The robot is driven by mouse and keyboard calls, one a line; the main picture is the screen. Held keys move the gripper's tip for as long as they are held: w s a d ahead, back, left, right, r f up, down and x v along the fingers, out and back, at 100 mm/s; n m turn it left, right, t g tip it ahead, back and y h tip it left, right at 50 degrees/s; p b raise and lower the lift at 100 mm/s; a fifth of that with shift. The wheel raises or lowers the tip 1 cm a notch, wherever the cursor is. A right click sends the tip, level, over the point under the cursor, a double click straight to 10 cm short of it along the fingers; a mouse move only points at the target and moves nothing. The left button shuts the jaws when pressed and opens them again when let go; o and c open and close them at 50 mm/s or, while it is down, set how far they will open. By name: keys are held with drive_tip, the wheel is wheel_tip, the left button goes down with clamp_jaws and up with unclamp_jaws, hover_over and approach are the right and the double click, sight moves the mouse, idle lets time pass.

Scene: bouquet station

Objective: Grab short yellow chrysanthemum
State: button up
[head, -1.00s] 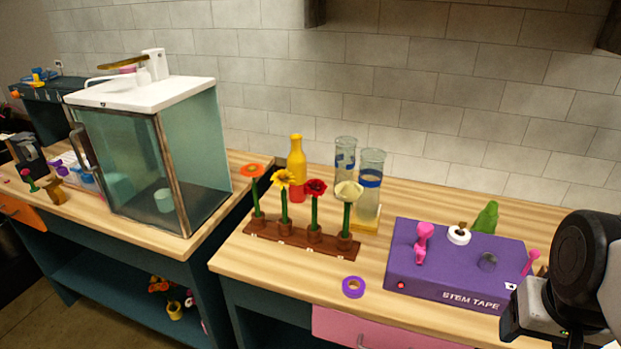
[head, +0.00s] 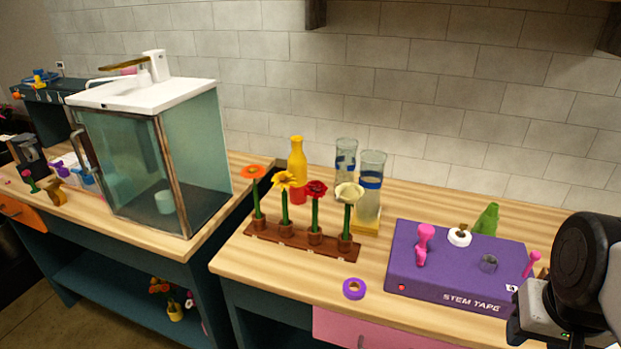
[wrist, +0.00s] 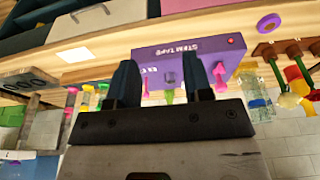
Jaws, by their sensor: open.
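In the head view a brown wooden rack (head: 283,237) holds a row of upright flowers on green stems. The yellow flower (head: 285,180) with a dark yellow centre is second from the left. An orange flower (head: 252,172) is on its left, and a red flower (head: 317,189) and a pale cream flower (head: 349,193) are on its right. My gripper (wrist: 158,60) shows in the wrist view, open with nothing between its fingers. It is well to the right of the rack, touching no flower. Its fingertips are not visible in the head view.
A purple stem tape box (head: 460,265) lies between the rack and my arm. A purple tape roll (head: 353,288) lies in front of the rack. A yellow bottle (head: 297,160) and glass cylinders (head: 371,190) stand behind it. A glass cabinet (head: 170,150) is at left.

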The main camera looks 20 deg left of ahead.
drive_tip(key=shift+r, duration=0.1)
drive_tip(key=w+v, duration=0.1)
drive_tip(key=v, duration=0.4)
drive_tip(key=w+a+r+n+t+y, duration=0.1)
drive_tip(key=w+a+n+t+y, duration=0.15)
drive_tip(key=w+a, duration=0.75)
drive_tip(key=w+a+r+n+t+y, duration=0.1)
drive_tip(key=w+a+t+y, duration=0.15)
drive_tip(key=w+a, duration=0.7)
drive_tip(key=w+a+r+n+t+y, duration=0.1)
drive_tip(key=w+a+t, duration=0.25)
drive_tip(key=a, duration=1.25)
drive_tip(key=a+f+t+h, duration=0.2)
drive_tip(key=a+f, duration=0.1)
drive_tip(key=a, duration=0.9)
approach(285, 205)
wheel_tip(285, 205, down, 2)
drive_tip(key=w, duration=0.3)
drive_tip(key=shift+s+a+m, duration=0.1)
drive_tip(key=shift+a+m, duration=0.25)
drive_tip(key=shift+a, duration=0.05)
